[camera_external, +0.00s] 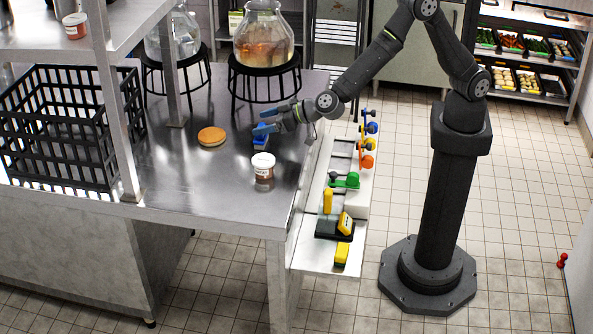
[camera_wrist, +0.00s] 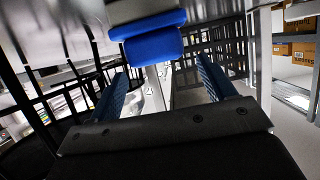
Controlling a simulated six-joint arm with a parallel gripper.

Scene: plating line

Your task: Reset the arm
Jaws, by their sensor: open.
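My gripper (camera_external: 264,124) is at the end of the arm, over the right part of the steel counter. Its blue-padded fingers point left. In the wrist view the two fingers (camera_wrist: 165,88) stand wide apart with nothing between them. A small blue and white object (camera_external: 261,144) is on the counter just below the fingers in the external view. In the wrist view a blue block with a pale part (camera_wrist: 153,46) shows at the top, beyond the fingertips. I cannot tell whether it touches the gripper.
A bun (camera_external: 211,136) and a labelled tub (camera_external: 263,166) are near my gripper on the counter (camera_external: 215,185). A black crate (camera_external: 60,125) stands left. Glass jars on black stands (camera_external: 264,85) are behind. A side shelf holds several coloured tools (camera_external: 345,180).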

